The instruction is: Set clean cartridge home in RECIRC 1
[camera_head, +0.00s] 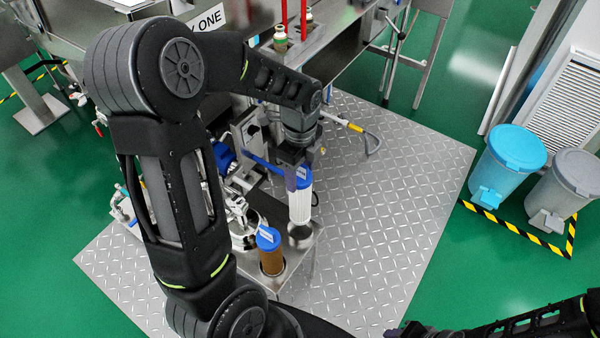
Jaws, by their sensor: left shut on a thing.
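A white pleated cartridge (300,208) with a blue cap hangs upright in my left gripper (298,178), which is shut on its top end. Its lower end is just above or at a round steel opening (300,236) at the edge of the steel unit; I cannot tell whether it touches. A brown cartridge (271,262) with a blue cap stands in the unit nearer to me. No RECIRC 1 label is readable. My right arm lies at the bottom right, with its gripper end (408,331) at the frame's lower edge, its jaws unclear.
The steel unit (298,270) carries pipes, clamps and a blue pump part (224,156) left of the cartridge. A hose with a yellow fitting (355,128) is behind it. Blue (510,168) and grey (562,190) bins stand at right. The tread-plate floor (400,215) between is clear.

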